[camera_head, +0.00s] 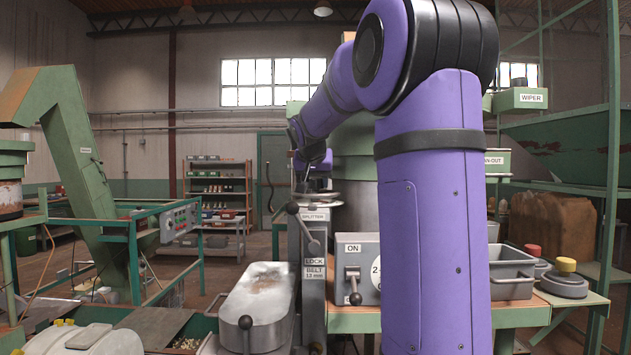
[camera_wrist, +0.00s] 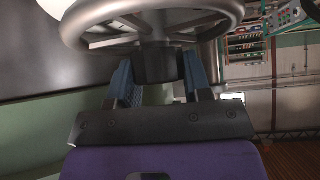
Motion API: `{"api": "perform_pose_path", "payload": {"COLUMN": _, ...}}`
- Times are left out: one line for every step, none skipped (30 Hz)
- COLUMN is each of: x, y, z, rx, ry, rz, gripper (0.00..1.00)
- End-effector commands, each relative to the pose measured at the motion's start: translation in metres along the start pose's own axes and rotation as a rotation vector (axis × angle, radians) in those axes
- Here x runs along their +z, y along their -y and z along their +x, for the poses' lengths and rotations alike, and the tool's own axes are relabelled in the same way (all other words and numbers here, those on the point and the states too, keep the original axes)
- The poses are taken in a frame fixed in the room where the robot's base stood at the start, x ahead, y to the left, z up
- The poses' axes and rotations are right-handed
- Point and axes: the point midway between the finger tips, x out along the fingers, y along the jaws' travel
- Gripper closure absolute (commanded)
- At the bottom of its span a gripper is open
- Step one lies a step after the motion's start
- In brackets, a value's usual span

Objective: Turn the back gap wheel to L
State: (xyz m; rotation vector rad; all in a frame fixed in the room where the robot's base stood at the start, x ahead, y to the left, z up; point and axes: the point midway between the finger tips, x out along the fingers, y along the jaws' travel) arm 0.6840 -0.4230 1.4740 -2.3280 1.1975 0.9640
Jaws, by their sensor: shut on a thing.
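A grey metal spoked wheel (camera_wrist: 80,22) fills the top of the wrist view. No L mark or pointer for the wheel is readable in either view.
The SPLITTER post (camera_head: 312,260) carries lever knobs and LOCK and BELT labels. A box with an ON lever (camera_head: 353,284) stands right of it. A rounded metal cover (camera_head: 258,305) lies in front. My arm hides much of the right-centre; a grey bin (camera_head: 512,285) shows beyond.

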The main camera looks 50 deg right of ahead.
Motion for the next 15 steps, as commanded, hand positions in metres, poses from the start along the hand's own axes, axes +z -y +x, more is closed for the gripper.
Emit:
{"api": "perform_pose_path", "payload": {"x": -0.0001, "y": 0.0005, "z": -0.0003, "rx": -0.001, "ry": 0.0, "rz": 0.001, "gripper": 0.78}}
{"api": "perform_pose_path", "payload": {"x": -0.0001, "y": 0.0005, "z": -0.0003, "rx": -0.001, "ry": 0.0, "rz": 0.001, "gripper": 0.78}}
{"api": "perform_pose_path", "payload": {"x": 0.0, "y": 0.0005, "z": -0.0003, "rx": -0.001, "ry": 0.0, "rz": 0.001, "gripper": 0.53}}
{"api": "perform_pose_path", "payload": {"x": 0.0, "y": 0.0005, "z": -0.0003, "rx": -0.001, "ry": 0.0, "rz": 0.001, "gripper": 0.46}}
{"api": "perform_pose_path", "payload": {"x": 0.0, "y": 0.0004, "z": -0.0003, "rx": -0.001, "ry": 0.0, "rz": 0.001, "gripper": 0.39}}
{"api": "perform_pose_path", "payload": {"x": 0.0, "y": 0.0004, "z": -0.0003, "rx": 0.0, "ry": 0.0, "rz": 0.001, "gripper": 0.3}}
{"api": "perform_pose_path", "payload": {"x": 0.0, "y": 0.0004, "z": -0.0002, "rx": 0.0, "ry": 0.0, "rz": 0.001, "gripper": 0.29}}
{"api": "perform_pose_path", "payload": {"x": 0.0, "y": 0.0003, "z": -0.0002, "rx": 0.0, "ry": 0.0, "rz": 0.001, "gripper": 0.29}}
{"api": "perform_pose_path", "payload": {"x": 0.0, "y": 0.0003, "z": -0.0002, "rx": 0.0, "ry": 0.0, "rz": 0.001, "gripper": 0.29}}
{"api": "perform_pose_path", "payload": {"x": 0.0, "y": 0.0002, "z": -0.0002, "rx": 0.0, "ry": 0.0, "rz": 0.001, "gripper": 0.29}}
{"api": "perform_pose_path", "payload": {"x": 0.0, "y": 0.0002, "z": -0.0002, "rx": 0.0, "ry": 0.0, "rz": 0.001, "gripper": 0.29}}
{"api": "perform_pose_path", "payload": {"x": 0.0, "y": 0.0002, "z": -0.0001, "rx": 0.0, "ry": 0.0, "rz": 0.001, "gripper": 0.29}}
{"api": "perform_pose_path", "payload": {"x": 0.0, "y": 0.0001, "z": -0.0001, "rx": 0.0, "ry": 0.0, "rz": 0.001, "gripper": 0.29}}
{"api": "perform_pose_path", "payload": {"x": 0.0, "y": 0.0001, "z": -0.0001, "rx": 0.0, "ry": 0.0, "rz": 0.001, "gripper": 0.29}}
{"api": "perform_pose_path", "payload": {"x": 0.0, "y": 0.0001, "z": -0.0001, "rx": 0.0, "ry": 0.0, "rz": 0.001, "gripper": 0.29}}
